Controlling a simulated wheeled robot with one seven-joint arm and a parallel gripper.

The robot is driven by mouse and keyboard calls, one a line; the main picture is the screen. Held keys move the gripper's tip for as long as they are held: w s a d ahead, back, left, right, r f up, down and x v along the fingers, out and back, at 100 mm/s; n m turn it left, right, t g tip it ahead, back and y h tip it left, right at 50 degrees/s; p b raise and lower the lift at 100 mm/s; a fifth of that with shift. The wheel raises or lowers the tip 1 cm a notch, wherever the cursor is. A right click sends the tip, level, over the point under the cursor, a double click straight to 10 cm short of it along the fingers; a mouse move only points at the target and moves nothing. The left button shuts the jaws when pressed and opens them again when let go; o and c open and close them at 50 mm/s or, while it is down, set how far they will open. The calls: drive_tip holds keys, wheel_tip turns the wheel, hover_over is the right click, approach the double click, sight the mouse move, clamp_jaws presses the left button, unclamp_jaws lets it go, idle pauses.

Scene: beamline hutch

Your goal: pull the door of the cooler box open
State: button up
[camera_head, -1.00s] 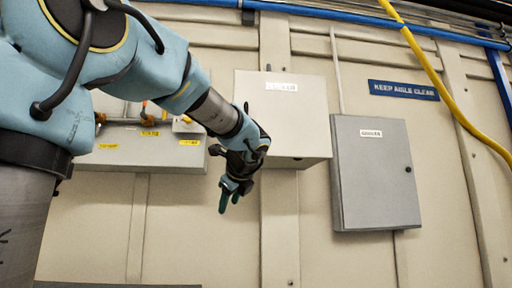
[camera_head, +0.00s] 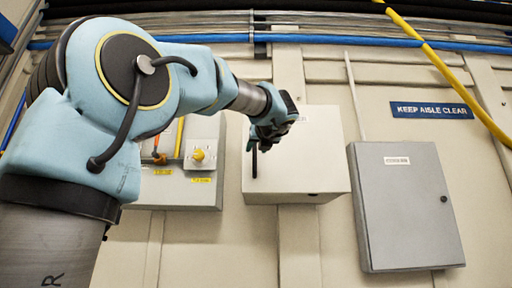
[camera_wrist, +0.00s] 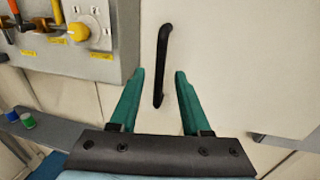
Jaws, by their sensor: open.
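A pale box (camera_head: 312,165) hangs on the wall with its door shut. Its black upright bar handle (camera_head: 254,160) is near the door's left edge; it also shows in the wrist view (camera_wrist: 163,50). I cannot tell whether the handle is at finger depth. A grey box (camera_head: 408,212) to the right is shut; its small label is hard to read.
A grey panel (camera_head: 178,190) with a yellow knob (camera_wrist: 78,32) is left of the pale box, close to my gripper. A low ledge with small green and blue items (camera_wrist: 28,121) is below. A yellow hose (camera_head: 440,62) hangs at upper right.

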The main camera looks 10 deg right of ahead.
drive_tip(key=shift+w+p, duration=0.3)
drive_tip(key=shift+w, duration=1.05)
drive_tip(key=shift+c, duration=0.3)
clamp_jaws()
